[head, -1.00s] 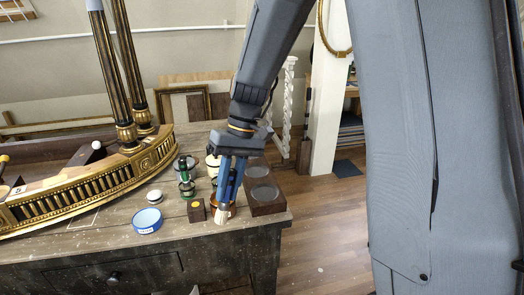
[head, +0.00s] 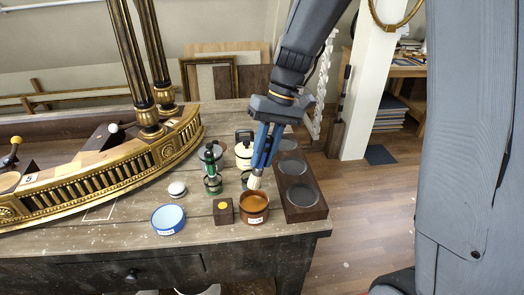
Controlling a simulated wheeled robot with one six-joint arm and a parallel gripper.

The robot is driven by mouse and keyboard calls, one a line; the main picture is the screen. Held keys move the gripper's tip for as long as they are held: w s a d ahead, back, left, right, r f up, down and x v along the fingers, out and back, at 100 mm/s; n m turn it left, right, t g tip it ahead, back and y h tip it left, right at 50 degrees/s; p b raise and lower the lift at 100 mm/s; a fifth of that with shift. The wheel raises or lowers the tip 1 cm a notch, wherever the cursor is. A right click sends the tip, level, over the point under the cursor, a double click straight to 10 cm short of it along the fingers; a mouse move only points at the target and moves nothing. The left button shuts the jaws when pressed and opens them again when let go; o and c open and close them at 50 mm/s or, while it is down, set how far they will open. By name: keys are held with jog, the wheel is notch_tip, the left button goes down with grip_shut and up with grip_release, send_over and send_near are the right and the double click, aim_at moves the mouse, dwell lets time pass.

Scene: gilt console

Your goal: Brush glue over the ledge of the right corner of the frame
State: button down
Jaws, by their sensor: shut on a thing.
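The gilt frame (head: 120,172) lies on the bench at the left, with a curved fluted front ledge. Its right corner (head: 190,128) sits by the base of the dark fluted columns. My gripper (head: 263,158) is shut on a brush and points down over the right part of the bench. The brush's pale bristles (head: 254,182) show below the blue fingers; its handle is mostly hidden. An amber pot (head: 254,209) with a label stands just below the bristles. The bristles appear at or above its far rim; I cannot tell whether they touch it.
A blue-rimmed tin (head: 168,220), a small wooden block (head: 223,211), a white knob (head: 177,190), green-and-glass items (head: 212,180) and a cream jar (head: 244,150) crowd the bench. A dark wooden holder with round recesses (head: 300,190) stands right of the pot.

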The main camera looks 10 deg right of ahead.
notch_tip(320, 180, down, 6)
jog(key=b, duration=0.4)
jog(key=shift+r+b, duration=0.15)
jog(key=shift+b, duration=0.2)
jog(key=shift+s+f, duration=0.1)
jog(key=shift+f, duration=0.6)
dwell(2.2)
jog(key=shift+r+p, duration=2.75)
jog(key=shift+r, duration=0.8)
jog(key=shift+a, duration=0.1)
